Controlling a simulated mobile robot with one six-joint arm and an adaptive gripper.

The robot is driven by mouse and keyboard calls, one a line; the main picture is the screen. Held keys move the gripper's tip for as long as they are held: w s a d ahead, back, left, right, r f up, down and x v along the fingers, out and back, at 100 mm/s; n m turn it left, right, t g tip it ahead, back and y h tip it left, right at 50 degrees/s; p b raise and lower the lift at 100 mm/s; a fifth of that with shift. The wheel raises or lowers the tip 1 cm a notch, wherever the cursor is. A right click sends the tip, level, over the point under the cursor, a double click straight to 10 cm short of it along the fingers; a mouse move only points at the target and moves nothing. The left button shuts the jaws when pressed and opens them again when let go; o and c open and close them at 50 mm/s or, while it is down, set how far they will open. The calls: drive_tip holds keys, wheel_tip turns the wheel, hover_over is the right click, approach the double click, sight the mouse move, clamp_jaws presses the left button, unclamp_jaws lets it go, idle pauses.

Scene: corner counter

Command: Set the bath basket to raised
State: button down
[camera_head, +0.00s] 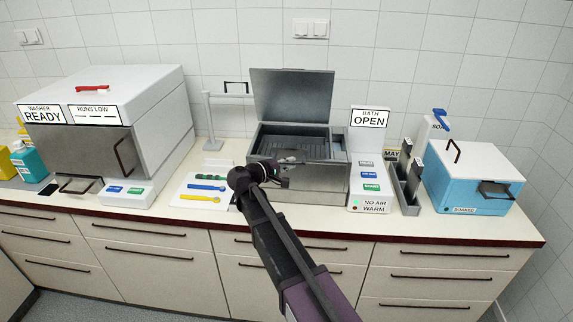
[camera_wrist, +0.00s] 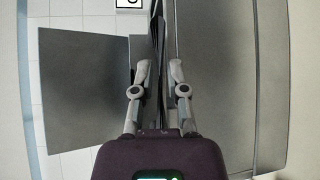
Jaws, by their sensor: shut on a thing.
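The bath (camera_head: 322,182) is a grey metal tank on the counter, its lid (camera_head: 290,97) standing open behind it. The bath basket (camera_head: 295,140) is a dark tray inside the opening, seen at about rim level. My gripper (camera_head: 297,158) is at the front rim of the bath. In the wrist view my gripper (camera_wrist: 160,68) has its fingers on either side of a thin dark strip, which looks like the front part of the basket. The fingers and arm hide part of that contact. The bath sign (camera_head: 369,118) reads OPEN.
A control panel (camera_head: 368,186) with buttons and a sign reading NO AIR WARM stands right of the bath. Dark holders (camera_head: 405,185) and a blue box (camera_head: 470,185) are further right. A tool tray (camera_head: 203,188) and a washer (camera_head: 110,125) are on the left.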

drive_tip(key=shift+r+p, duration=1.6)
drive_tip(key=shift+r, duration=0.35)
drive_tip(key=shift+w, duration=0.15)
drive_tip(key=c, duration=0.6)
unclamp_jaws()
drive_tip(key=shift+r, duration=0.15)
drive_tip(key=shift+c, duration=0.2)
drive_tip(key=shift+s, duration=0.2)
